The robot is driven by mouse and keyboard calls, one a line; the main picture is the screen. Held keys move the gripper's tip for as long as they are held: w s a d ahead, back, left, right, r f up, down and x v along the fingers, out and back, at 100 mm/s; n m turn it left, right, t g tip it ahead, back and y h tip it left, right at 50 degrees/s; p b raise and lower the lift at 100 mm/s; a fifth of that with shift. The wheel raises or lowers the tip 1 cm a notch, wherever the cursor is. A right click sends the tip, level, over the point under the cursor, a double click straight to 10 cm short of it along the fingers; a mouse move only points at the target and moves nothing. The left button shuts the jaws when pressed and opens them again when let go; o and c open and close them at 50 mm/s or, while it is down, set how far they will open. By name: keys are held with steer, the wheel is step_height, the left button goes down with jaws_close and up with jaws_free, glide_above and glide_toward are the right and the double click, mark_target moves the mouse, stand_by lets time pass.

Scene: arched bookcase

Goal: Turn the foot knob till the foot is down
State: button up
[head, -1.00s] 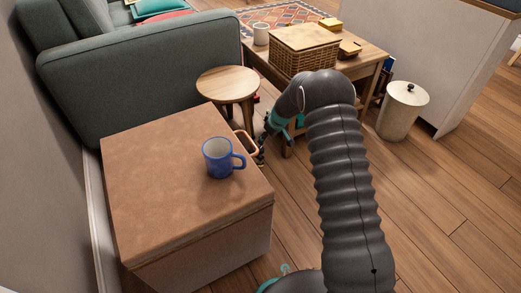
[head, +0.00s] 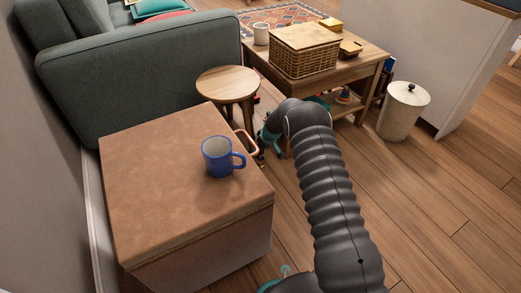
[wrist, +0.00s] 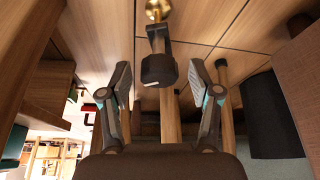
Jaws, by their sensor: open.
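The small round wooden stool (head: 228,80) stands behind the brown box in the head view. In the wrist view, which looks upside down, a dark knob (wrist: 158,69) sits at the end of a wooden leg (wrist: 171,118). A short shaft joins it to a brass foot (wrist: 157,9) at the picture's top edge. I cannot tell whether the foot touches the floor. My gripper (wrist: 160,88) is open, with one finger on each side of the knob and gaps between. In the head view the fingers are mostly hidden by my arm and the box.
A low table (head: 345,72) with a wicker basket (head: 303,50) stands behind my arm. A grey sofa (head: 150,80) is at left.

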steer(key=c, duration=1.1)
steer(key=shift+s+a+m+t+h+p, duration=0.1)
steer(key=shift+m+t+h+p, duration=0.2)
steer(key=shift+m, duration=0.8)
steer(key=shift+m+t+h+p, duration=0.2)
steer(key=shift+m+h+p, duration=0.15)
steer(key=shift+m, duration=0.75)
